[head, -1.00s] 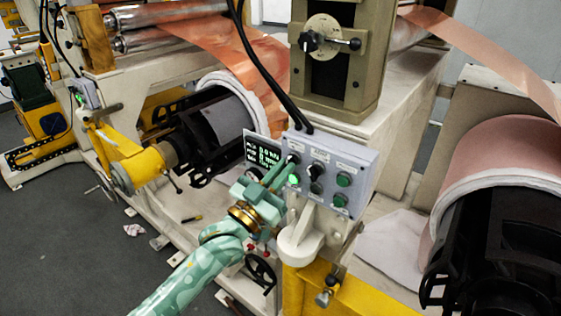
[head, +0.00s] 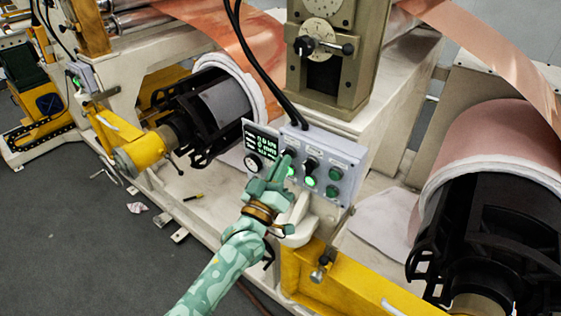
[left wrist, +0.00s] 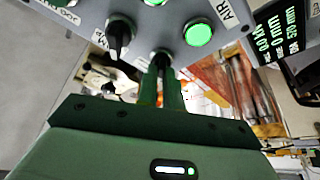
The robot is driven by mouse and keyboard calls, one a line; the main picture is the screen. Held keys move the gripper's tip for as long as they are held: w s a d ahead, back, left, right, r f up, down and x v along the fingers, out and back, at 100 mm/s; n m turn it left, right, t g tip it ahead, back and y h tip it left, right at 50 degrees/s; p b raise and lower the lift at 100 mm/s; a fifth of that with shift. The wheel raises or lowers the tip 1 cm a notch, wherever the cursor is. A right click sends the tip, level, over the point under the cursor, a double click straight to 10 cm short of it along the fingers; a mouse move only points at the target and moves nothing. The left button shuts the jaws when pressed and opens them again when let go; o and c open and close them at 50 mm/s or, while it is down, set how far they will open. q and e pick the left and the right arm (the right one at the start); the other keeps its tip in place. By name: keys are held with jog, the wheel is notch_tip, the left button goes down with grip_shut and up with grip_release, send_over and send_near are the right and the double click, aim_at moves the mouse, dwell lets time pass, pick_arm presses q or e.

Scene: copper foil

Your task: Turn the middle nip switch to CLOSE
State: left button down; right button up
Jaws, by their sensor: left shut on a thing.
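A grey control box (head: 349,187) carries black rotary switches and green buttons, with a dark readout panel (head: 262,140) at its left. My left gripper (head: 287,160) reaches up to the box's left side and hides the left switch there. In the left wrist view its fingers (left wrist: 161,72) are shut on a switch knob (left wrist: 160,57). A second black knob (left wrist: 118,36) stands free beside it; it appears as the middle switch (head: 309,163) in the head view. A green button (left wrist: 198,33) near the AIR label is lit. The labels are mostly too small to read. My right gripper is not in view.
A yellow beam (head: 350,285) and a bracket lie below the box. Black cables (head: 262,65) drop to it from above. A copper foil roll (head: 500,150) stands at right, and another roll's black core (head: 205,110) at left. Grey floor (head: 70,230) is open at lower left.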

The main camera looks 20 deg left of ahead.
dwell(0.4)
pick_arm(q)
jog(key=c, duration=1.5)
grip_release()
jog(key=shift+c, duration=0.2)
jog(key=b+v, duration=0.4)
jog(key=v, duration=1.2)
jog(key=shift+s+b, duration=0.15)
jog(key=shift+b, duration=0.2)
jog(key=shift+f, duration=0.1)
